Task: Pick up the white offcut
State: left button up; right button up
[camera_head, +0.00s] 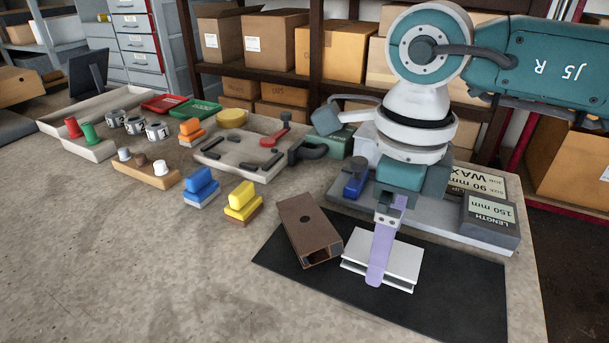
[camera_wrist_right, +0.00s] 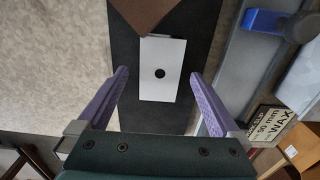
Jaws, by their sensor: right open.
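The white offcut (camera_head: 404,258) is a short profile with an upper and a lower plate. It lies on the black mat (camera_head: 460,290). In the right wrist view the white offcut (camera_wrist_right: 163,56) shows a flat white top with a round black hole. My right gripper (camera_head: 378,268) has lilac fingers pointing down over the offcut and hides part of it in the head view. In the right wrist view the right gripper (camera_wrist_right: 159,76) is open, with the offcut between its spread fingers and nothing held. Whether the fingers touch it cannot be told. My left gripper is not in view.
A brown profile (camera_head: 309,229) lies close left of the offcut. A grey board with a wax block (camera_head: 478,184), a length block (camera_head: 490,217) and a blue-handled tool (camera_head: 355,178) stands behind. Yellow and blue blocks (camera_head: 243,202) stand left. The front-left table is clear.

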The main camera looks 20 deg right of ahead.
jog(key=shift+f, duration=0.75)
jog(key=c, duration=1.4)
jog(key=shift+r, duration=0.1)
